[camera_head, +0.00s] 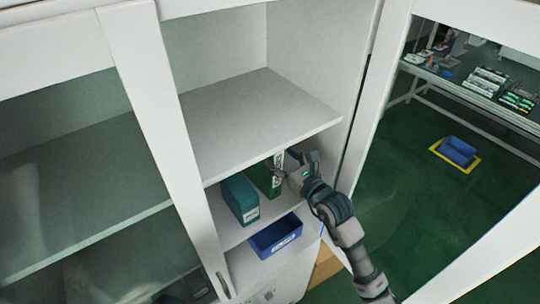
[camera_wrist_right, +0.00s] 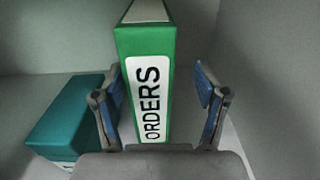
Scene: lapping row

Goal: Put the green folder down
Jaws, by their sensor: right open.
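The green folder (camera_head: 267,177) stands upright on the cabinet's lower shelf, beneath the upper shelf. In the right wrist view the green folder (camera_wrist_right: 147,76) shows its spine with a white label reading ORDERS. My right gripper (camera_head: 284,168) reaches into the compartment from the right. In the right wrist view its two blue-padded fingers (camera_wrist_right: 158,100) are open, one on each side of the folder, with a visible gap on the right side. The left finger is close to the folder; I cannot tell whether it touches. My left gripper is not in view.
A teal box (camera_head: 241,198) stands left of the folder on the same shelf. The upper shelf (camera_head: 262,115) is empty above. The glass door (camera_head: 440,180) stands open at right.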

